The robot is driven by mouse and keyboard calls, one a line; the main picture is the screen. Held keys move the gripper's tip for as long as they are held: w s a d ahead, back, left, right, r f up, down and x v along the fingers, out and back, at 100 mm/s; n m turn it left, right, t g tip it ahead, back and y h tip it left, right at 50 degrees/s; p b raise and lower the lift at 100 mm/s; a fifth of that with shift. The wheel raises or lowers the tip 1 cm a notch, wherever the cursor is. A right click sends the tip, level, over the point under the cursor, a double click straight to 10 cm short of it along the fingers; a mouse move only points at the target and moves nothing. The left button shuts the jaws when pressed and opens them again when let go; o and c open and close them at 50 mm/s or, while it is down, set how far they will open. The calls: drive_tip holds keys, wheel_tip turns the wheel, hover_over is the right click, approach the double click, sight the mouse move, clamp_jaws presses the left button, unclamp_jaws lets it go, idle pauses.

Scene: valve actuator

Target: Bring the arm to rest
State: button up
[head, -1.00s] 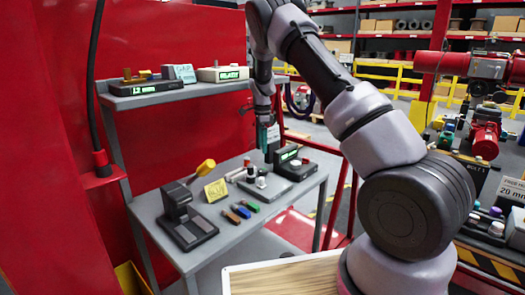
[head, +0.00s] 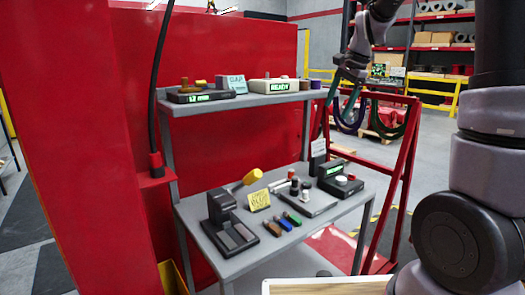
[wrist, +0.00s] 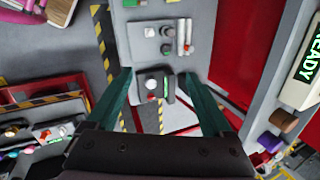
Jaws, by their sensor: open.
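My gripper (wrist: 157,76) is open in the wrist view, with its two teal fingers spread wide and nothing between them. Beyond the fingers, lower down, is a small control box (wrist: 156,86) with a white knob, a red button and a green display. In the head view my arm hangs down from the upper right, and its wrist is beside the upper shelf (head: 240,101), in front of the red frame. The fingertips are hard to make out there against the dark hoses.
A grey workbench (head: 290,240) holds a black press-like device (head: 228,226), a yellow-headed mallet (head: 252,177) and a yellow sign (head: 259,200). The shelf carries a box reading READY (head: 274,86). A red frame (head: 405,170) with hanging hoses stands right of the bench.

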drive_tip(key=s+r+n+t, duration=0.2)
drive_tip(key=s+n, duration=0.2)
drive_tip(key=s, duration=0.8)
drive_tip(key=s+d+r+n+t, duration=0.1)
drive_tip(key=s+r+n+t, duration=0.1)
drive_tip(key=s, duration=1.1)
drive_tip(key=shift+d+r+n+h, duration=0.2)
drive_tip(key=shift+r+n+h, duration=0.2)
drive_tip(key=shift+r+n, duration=0.6)
